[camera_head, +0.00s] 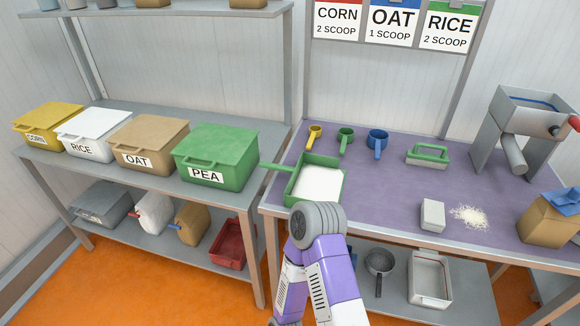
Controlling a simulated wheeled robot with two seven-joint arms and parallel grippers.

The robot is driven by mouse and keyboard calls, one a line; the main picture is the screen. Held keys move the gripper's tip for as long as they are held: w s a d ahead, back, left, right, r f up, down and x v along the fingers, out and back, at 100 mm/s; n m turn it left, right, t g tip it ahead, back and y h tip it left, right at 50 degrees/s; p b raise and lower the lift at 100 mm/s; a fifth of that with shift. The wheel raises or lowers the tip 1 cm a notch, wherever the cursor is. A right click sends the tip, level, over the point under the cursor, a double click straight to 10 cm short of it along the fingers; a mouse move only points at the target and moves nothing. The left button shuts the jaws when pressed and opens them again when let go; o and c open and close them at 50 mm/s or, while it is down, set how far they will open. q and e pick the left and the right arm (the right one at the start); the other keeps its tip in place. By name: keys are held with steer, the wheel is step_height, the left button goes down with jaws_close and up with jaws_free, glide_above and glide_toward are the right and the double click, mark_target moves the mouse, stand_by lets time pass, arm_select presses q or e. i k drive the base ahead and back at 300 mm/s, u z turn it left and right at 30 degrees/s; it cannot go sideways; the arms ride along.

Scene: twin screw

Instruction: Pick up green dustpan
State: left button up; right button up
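The green dustpan (338,185) lies at the left front of the purple-topped table. It has green walls and a white inner surface, and its green handle (275,167) points left past the table edge. One of my arms, purple and white with a grey rounded joint, rises from the bottom middle and hides the dustpan's lower front edge. I cannot tell which arm it is. No gripper fingers show, and I see nothing holding the dustpan.
On the purple table (385,185) are several coloured scoops, a green-handled tool (428,153), a white block (432,215), a pale grain pile (469,216) and a metal machine (515,130). A green PEA bin (217,155) stands on the left shelf near the handle.

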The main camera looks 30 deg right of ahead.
mark_target(314, 178)
steer(key=i, duration=0.5)
steer(key=z, duration=0.8)
